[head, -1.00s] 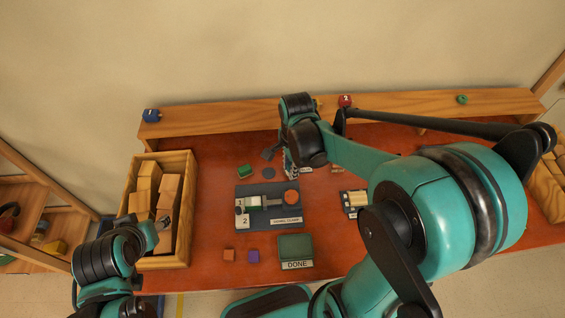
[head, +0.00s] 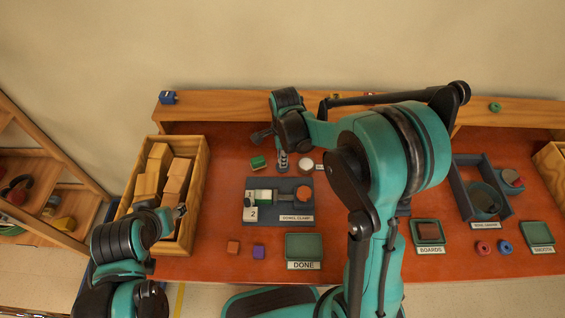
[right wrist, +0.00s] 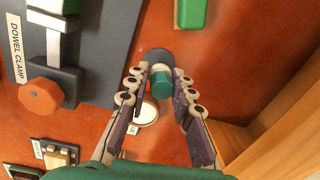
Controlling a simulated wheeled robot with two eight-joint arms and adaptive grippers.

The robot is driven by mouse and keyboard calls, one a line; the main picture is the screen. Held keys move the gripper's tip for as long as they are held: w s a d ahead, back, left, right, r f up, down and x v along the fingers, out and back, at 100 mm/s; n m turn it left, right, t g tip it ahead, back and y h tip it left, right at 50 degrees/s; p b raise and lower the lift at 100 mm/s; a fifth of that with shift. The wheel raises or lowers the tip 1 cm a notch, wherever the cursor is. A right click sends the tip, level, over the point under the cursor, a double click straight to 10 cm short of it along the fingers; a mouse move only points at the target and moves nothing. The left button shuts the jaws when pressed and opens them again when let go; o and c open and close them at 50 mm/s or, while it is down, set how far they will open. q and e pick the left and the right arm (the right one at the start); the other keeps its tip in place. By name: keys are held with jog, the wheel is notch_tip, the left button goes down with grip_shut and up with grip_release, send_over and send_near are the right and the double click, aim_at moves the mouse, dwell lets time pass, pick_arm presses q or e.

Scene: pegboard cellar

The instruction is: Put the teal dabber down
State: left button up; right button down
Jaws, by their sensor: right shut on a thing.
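The teal dabber (right wrist: 163,85) is between the fingertips of my right gripper (right wrist: 161,76) in the right wrist view. The gripper is shut on it. A dark round disc (right wrist: 158,57) shows just beyond the dabber; I cannot tell whether they touch. In the head view my right gripper (head: 283,162) points down over the red table, behind the dowel clamp and beside a green block (head: 258,162). The dabber is not clear there. My left gripper (head: 180,211) is over the near side of the wooden crate; its fingers are too small to read.
The dowel clamp board (head: 250,215) stands in front of my right gripper. A white round thing (head: 306,164) is close on its right. The wooden crate (head: 199,175) holds several blocks. A raised shelf (head: 220,105) runs along the back. Bare red table (head: 225,150) lies to the left.

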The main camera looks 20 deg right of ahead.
pick_arm(q)
jog(key=shift+f+b, duration=0.35)
jog(key=shift+f, duration=0.3)
pick_arm(e)
notch_tip(320, 180, down, 3)
jog(key=shift+r, duration=0.15)
pick_arm(q)
jog(key=shift+f, duration=0.1)
pick_arm(e)
jog(key=c, duration=1.3)
grip_release()
